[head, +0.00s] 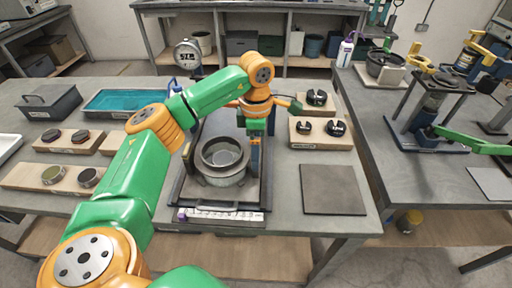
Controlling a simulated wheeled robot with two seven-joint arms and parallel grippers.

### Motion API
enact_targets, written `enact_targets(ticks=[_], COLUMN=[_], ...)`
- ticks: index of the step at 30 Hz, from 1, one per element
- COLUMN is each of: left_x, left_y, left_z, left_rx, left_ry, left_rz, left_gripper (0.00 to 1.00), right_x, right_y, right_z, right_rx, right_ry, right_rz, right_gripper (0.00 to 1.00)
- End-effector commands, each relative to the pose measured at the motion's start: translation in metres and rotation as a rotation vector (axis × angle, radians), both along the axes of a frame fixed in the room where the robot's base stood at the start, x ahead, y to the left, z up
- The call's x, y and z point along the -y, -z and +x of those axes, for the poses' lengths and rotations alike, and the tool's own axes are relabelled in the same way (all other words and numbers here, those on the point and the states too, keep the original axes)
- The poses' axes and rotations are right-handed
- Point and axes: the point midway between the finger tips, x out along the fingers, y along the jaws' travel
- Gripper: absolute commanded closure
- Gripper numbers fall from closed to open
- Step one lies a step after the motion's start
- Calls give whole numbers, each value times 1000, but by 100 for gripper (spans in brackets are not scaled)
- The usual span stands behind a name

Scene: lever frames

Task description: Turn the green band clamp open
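My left arm comes in from the lower left and bends down over a round grey metal vessel (222,166) with an open top. The vessel sits on a dark tray-like frame (180,190). My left gripper (256,146) points down at the vessel's right rim. Its fingers are small and partly covered by my arm, so I cannot tell whether they are open or touching anything. A short green piece (291,104) shows just right of my wrist; I cannot tell whether it belongs to the clamp. I cannot clearly make out the green band clamp. No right gripper is identifiable.
A ruler strip (222,215) lies along the frame's front edge. A dark flat mat (334,189) is clear at right. Boards with dark round parts (319,132) stand behind it. A blue tray (128,101) is at back left. A green lever (468,143) projects over the right table.

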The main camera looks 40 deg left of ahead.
Motion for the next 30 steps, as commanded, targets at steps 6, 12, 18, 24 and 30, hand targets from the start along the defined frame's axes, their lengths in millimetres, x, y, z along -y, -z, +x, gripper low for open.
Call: enact_targets(ticks=[6, 12, 18, 24, 30], left_x=[0, 0, 0, 0, 0], left_y=[0, -18, -62, -71, -71], left_z=[0, 1, 1, 0, 0], left_rx=[0, 6, 3, 0, 0], left_ry=[2, 2, 0, 1, 2], left_rz=[0, -1, 1, 0, 0], left_gripper=[5, 5, 5, 5, 5], right_x=[0, 0, 0, 0, 0], right_y=[0, 5, 3, 2, 2], right_z=[0, 0, 0, 0, 0], right_rx=[0, 0, 0, 0, 0], right_ry=[0, 0, 0, 0, 0], right_rz=[0, 0, 0, 0, 0], right_gripper=[50, 50, 50, 50, 50])
